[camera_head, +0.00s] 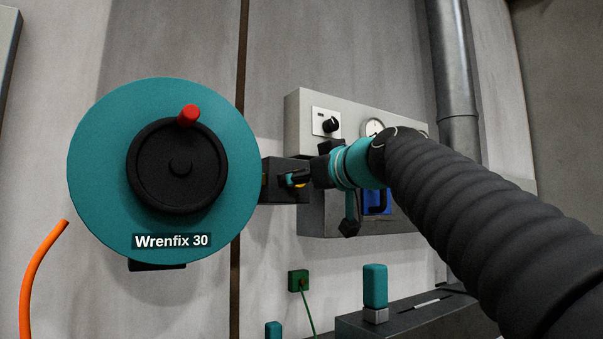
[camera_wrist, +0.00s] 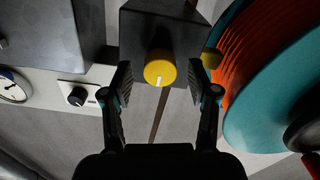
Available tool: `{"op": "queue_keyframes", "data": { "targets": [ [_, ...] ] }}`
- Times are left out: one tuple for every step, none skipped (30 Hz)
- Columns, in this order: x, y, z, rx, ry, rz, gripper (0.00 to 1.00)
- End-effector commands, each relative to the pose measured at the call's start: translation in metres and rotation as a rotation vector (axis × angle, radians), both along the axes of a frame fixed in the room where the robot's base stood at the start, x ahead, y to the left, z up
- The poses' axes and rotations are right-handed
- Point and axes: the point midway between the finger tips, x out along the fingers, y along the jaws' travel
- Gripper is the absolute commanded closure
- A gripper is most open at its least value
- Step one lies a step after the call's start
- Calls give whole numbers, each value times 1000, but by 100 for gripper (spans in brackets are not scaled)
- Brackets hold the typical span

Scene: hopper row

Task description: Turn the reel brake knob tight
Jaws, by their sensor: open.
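The yellow knob (camera_wrist: 160,70) with a white mark line sits on a dark box (camera_wrist: 150,35) beside the reel. In the head view only slivers of the knob (camera_head: 300,184) show, mostly hidden by my gripper (camera_head: 296,179). In the wrist view my gripper (camera_wrist: 159,84) is open, one finger on each side of the knob, with gaps on both sides. Whether the fingertips reach past the knob's face is hard to tell. The teal reel (camera_head: 97,130), labelled "Wrenfix 30", has a black hub with a red crank handle (camera_head: 188,116).
A grey wall panel (camera_head: 312,215) with a black dial knob (camera_head: 330,124) and a gauge (camera_head: 374,127) stands right behind my arm. Orange hose (camera_head: 38,262) hangs at lower left. A teal-capped post (camera_head: 375,285) stands on a dark box below. A pipe (camera_head: 455,80) runs up the wall.

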Motion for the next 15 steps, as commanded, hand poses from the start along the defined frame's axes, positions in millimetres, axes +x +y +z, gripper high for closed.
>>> {"op": "queue_keyframes", "data": {
  "targets": [
    [2,2,1,0,-1,1,40],
    [3,2,1,1,-1,0,40],
    [3,3,1,0,-1,0,40],
    [4,3,1,0,-1,0,40],
    [4,3,0,0,-1,0,40],
    [4,3,0,0,-1,0,40],
    [4,3,0,0,-1,0,40],
    [4,3,0,0,-1,0,40],
    [4,3,0,0,-1,0,40],
    [4,3,0,0,-1,0,40],
    [4,3,0,0,-1,0,40],
    [4,3,0,0,-1,0,48],
    [4,3,0,-1,-1,0,55],
    [4,3,0,-1,-1,0,63],
    [4,3,0,-1,-1,0,73]
  ]
}}
